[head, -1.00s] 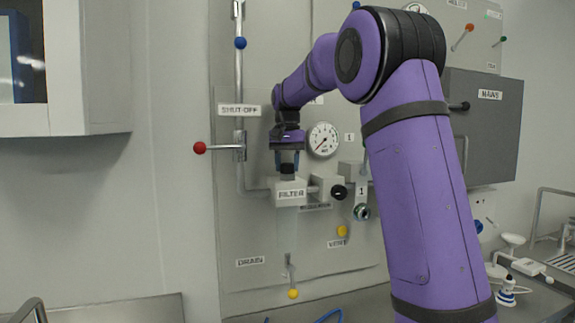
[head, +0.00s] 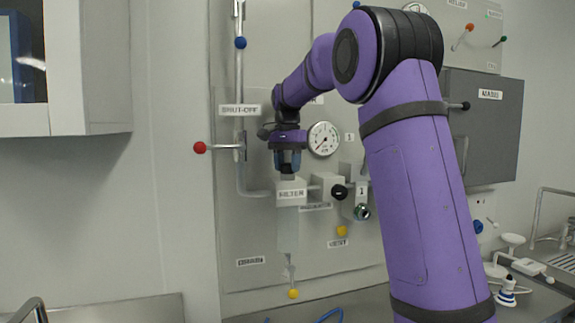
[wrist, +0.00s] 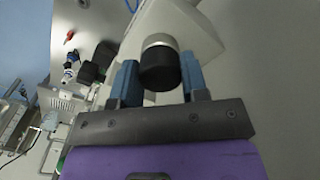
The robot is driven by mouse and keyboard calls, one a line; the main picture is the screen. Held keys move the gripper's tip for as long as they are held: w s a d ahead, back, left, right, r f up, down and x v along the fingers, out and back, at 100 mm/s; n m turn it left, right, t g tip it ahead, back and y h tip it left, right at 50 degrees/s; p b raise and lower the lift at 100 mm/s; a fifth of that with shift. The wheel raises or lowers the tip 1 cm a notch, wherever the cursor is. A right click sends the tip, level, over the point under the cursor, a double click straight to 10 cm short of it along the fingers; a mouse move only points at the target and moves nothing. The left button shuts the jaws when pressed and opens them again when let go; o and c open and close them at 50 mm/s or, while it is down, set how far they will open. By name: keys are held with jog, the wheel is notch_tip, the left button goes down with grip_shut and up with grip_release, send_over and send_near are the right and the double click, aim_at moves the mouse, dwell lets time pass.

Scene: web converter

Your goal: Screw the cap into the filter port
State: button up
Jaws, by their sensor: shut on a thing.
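The filter (head: 291,193) is a pale labelled block on the wall panel with a clear tube hanging below it. A short grey metal neck, the port (wrist: 158,41), stands up from it. The black round cap (wrist: 160,72) shows in the wrist view at the end of this neck, in line with it; I cannot tell how far it is threaded. My gripper (head: 288,167) points down over the filter in the head view. Its blue fingers stand on both sides of the cap, shut on it.
A round gauge (head: 323,138) sits close right of my gripper. The red-knobbed shut-off lever (head: 200,148) sticks out to the left. A black knob (head: 340,192) is right of the filter, and a yellow drain knob (head: 293,293) hangs below.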

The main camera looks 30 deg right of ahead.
jog(key=o, duration=1)
jog(key=n, duration=0.4)
jog(key=n, duration=0.4)
